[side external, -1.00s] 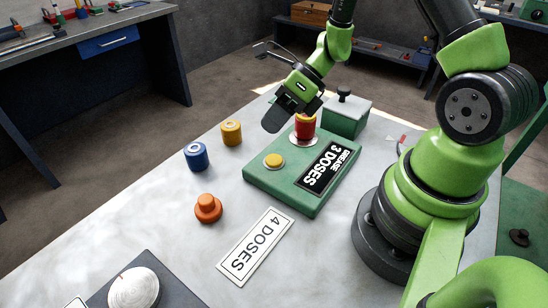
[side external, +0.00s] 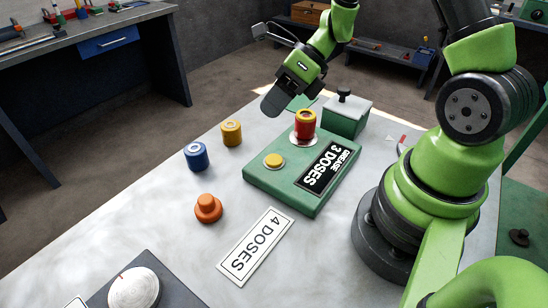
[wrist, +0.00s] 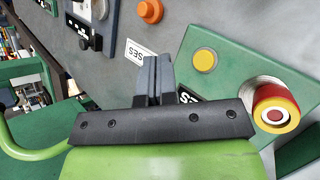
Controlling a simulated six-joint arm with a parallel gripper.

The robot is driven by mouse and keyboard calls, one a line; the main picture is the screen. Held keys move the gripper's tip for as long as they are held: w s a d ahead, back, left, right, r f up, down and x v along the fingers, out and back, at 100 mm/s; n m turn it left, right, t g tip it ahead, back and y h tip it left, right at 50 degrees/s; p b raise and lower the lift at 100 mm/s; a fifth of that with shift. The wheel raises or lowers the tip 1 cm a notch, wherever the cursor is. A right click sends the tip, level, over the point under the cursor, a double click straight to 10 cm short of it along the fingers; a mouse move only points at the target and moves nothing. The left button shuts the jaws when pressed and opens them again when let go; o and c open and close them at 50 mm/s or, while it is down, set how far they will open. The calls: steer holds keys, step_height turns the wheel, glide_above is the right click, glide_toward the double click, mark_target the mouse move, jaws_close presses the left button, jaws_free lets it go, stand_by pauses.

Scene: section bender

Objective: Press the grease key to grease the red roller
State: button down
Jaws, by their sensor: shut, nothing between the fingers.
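The red roller (side external: 305,126), with a yellow upper rim, stands upright in a pale ring on the green grease block (side external: 258,178). It also shows in the wrist view (wrist: 268,96), at the right. The round yellow grease key (side external: 273,161) is on the same block, nearer the camera; in the wrist view the key (wrist: 205,61) lies right of the fingers. A black label reads "GREASE 3 DOSES" (side external: 327,166). My gripper (side external: 270,107) is shut and empty, raised above and behind the block, apart from roller and key. Its closed fingers (wrist: 153,78) partly hide the label in the wrist view.
A yellow roller (side external: 231,133), a blue roller (side external: 196,156) and an orange knob-shaped piece (side external: 208,209) stand left of the block. A "4 DOSES" card (side external: 255,246) lies in front. A green box with a black knob (side external: 346,117) stands behind right. The left tabletop is mostly clear.

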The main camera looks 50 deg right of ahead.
mark_target(274, 157)
steer(key=shift+f, duration=4.25)
steer(key=shift+f, duration=0.15)
steer(key=shift+f, duration=0.25)
steer(key=shift+f, duration=0.4)
steer(key=shift+r, duration=0.8)
steer(key=shift+r, duration=0.1)
steer(key=shift+r, duration=2.45)
